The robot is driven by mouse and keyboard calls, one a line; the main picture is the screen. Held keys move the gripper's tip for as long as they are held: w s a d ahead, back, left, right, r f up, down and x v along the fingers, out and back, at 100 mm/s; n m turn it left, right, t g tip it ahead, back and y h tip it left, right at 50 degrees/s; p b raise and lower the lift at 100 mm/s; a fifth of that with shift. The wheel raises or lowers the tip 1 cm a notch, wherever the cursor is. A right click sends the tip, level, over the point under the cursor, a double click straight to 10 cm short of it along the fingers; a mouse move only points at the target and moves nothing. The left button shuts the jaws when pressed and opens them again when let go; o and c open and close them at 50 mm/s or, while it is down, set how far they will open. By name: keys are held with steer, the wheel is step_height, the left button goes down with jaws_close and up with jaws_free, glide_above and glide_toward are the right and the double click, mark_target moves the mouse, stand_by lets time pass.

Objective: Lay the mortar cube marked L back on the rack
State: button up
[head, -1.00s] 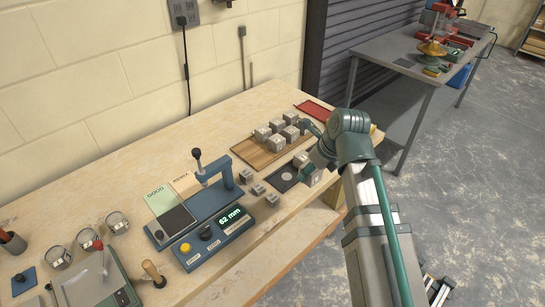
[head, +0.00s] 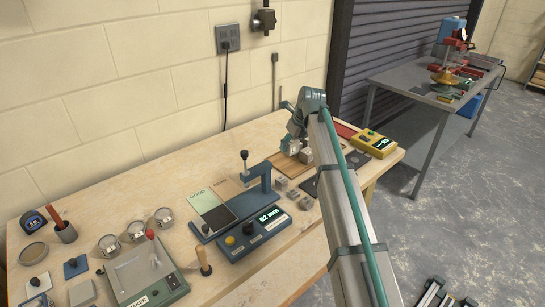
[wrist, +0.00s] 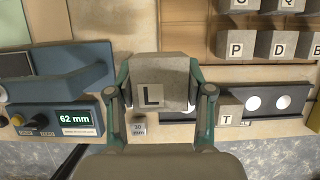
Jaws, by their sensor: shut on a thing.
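The grey mortar cube marked L (wrist: 172,68) is between the fingers of my gripper (wrist: 158,80) in the wrist view, its label facing the camera. The gripper is shut on it. The wooden rack (wrist: 192,46) is at upper right there, with cubes marked P (wrist: 241,46), D (wrist: 277,46) and others in rows. In the head view my gripper (head: 292,143) is over the far left part of the rack (head: 276,166). My arm hides much of the rack there, and I cannot clearly make out the L cube.
A blue gauge (head: 256,234) reading 62 mm stands left of the rack. A cube marked T (wrist: 229,111) is by a black plate (wrist: 288,98) with pale discs. A small block marked 30 mm (wrist: 139,126) lies nearer. A yellow device (head: 374,144) stands at the bench's right end.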

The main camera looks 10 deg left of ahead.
steer(key=w+a+f+p, duration=0.1)
steer(key=w+f, duration=0.1)
steer(key=w, duration=0.1)
steer(key=w+a+f+p, duration=0.1)
steer(key=w+f, duration=0.1)
steer(key=w, duration=0.1)
steer(key=w+a+f+p, duration=0.1)
steer(key=w+f, duration=0.2)
steer(key=w, duration=0.1)
steer(key=shift+a+f, duration=0.1)
steer(key=shift+a, duration=0.3)
steer(key=shift+w+a+f, duration=0.3)
steer(key=shift+w+f, duration=0.4)
steer(key=shift+f, duration=0.15)
steer(key=shift+s+f+p, duration=0.1)
steer(key=shift+f+p, duration=0.45)
steer(key=shift+f, duration=1.05)
steer(key=shift+f, duration=0.1)
steer(key=o, duration=1.4)
steer(key=b+v, duration=0.2)
steer(key=v, duration=1)
steer(key=shift+b, duration=0.3)
